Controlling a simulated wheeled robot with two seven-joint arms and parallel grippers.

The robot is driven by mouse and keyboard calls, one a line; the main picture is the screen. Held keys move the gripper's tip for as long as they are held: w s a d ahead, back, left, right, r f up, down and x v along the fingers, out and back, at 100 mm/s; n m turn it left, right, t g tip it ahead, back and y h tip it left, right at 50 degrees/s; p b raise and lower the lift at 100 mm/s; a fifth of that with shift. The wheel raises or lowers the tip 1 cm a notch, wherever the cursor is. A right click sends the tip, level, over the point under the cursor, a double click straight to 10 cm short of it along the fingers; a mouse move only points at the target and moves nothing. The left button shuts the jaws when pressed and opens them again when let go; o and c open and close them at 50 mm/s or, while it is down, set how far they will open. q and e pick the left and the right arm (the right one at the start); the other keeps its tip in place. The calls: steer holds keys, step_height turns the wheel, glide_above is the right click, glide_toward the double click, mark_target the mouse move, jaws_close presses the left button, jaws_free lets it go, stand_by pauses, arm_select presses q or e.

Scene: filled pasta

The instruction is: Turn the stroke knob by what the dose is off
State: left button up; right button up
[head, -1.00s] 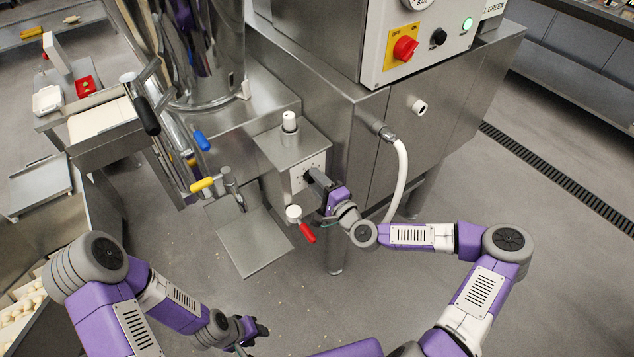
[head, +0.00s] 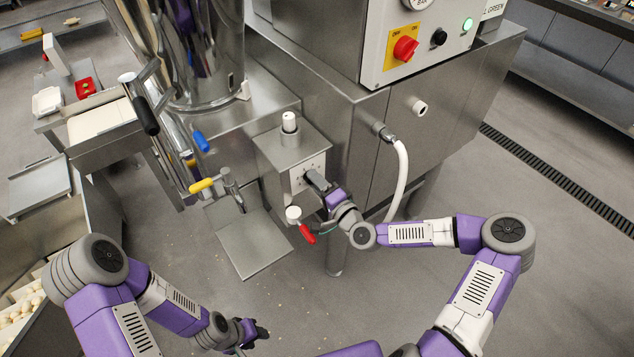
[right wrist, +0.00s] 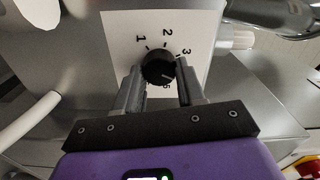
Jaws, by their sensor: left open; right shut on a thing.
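The stroke knob (right wrist: 158,66) is black and round, on a white dial plate (right wrist: 118,35) with the numbers 1, 2 and 3 readable in the right wrist view. A further number below the knob is partly hidden. I cannot make out the knob's exact setting. My right gripper (right wrist: 161,80) is shut on the knob, one finger on each side. In the head view the right gripper (head: 312,178) reaches the dial plate (head: 303,172) on the front of a steel box and hides the knob. My left gripper (head: 262,331) is open and empty, low over the floor.
A red-handled valve (head: 306,234) sits just below my right gripper. A white hose (head: 401,180) hangs behind my right wrist. The control panel with a red switch (head: 405,47) is above.

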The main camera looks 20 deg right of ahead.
steer(key=o, duration=1)
steer(key=shift+o, duration=0.2)
steer(key=v, duration=0.7)
steer(key=shift+s+p, duration=0.25)
steer(key=shift+p, duration=0.2)
steer(key=shift+d, duration=0.1)
